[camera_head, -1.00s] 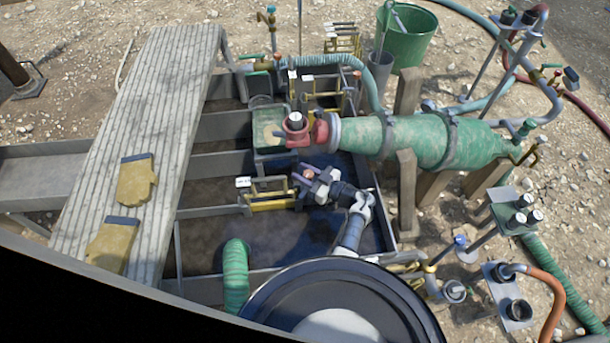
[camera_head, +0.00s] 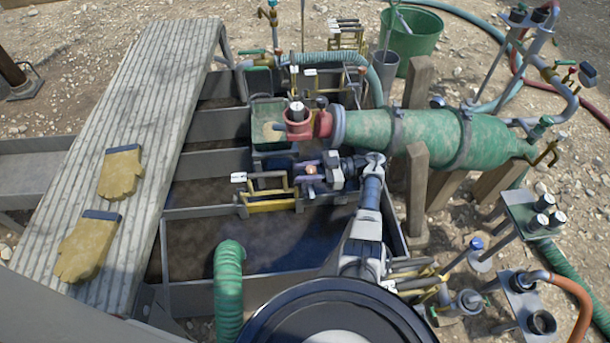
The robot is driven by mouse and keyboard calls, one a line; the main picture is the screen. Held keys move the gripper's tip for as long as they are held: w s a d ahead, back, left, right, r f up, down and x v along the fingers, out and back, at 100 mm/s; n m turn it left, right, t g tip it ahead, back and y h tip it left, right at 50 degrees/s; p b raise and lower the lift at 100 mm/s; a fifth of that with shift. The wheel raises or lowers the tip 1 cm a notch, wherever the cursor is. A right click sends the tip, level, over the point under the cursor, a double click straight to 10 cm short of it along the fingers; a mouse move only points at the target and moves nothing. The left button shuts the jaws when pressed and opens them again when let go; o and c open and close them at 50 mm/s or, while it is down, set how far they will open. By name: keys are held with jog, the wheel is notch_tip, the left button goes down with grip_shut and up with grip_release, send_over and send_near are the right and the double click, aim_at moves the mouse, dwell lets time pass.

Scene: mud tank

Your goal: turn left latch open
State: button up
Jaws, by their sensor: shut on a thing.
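A yellow gate frame (camera_head: 268,206) stands on a tank divider left of my gripper, with a dark bar and a white-tipped end at its left. My gripper (camera_head: 309,172) is at the right end of this frame. Its purple-tinted jaws are shut around a small copper-coloured piece, which looks like the latch handle (camera_head: 311,169). The jaws hide most of it, and its exact turn angle is too small to tell. My arm reaches in from the lower right.
A red valve (camera_head: 300,122) and green cylinder (camera_head: 430,140) lie just behind and right of my gripper. Wooden posts (camera_head: 417,190) stand right of my arm. A green hose (camera_head: 229,285) rises at the front. Yellow gloves (camera_head: 120,173) lie on the plank walkway.

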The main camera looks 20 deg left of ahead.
jog(key=shift+a+g, duration=0.1)
jog(key=shift+g, duration=0.2)
jog(key=o, duration=1)
jog(key=shift+r, duration=0.1)
notch_tip(320, 180, up, 20)
jog(key=p, duration=0.3)
jog(key=shift+a, duration=0.1)
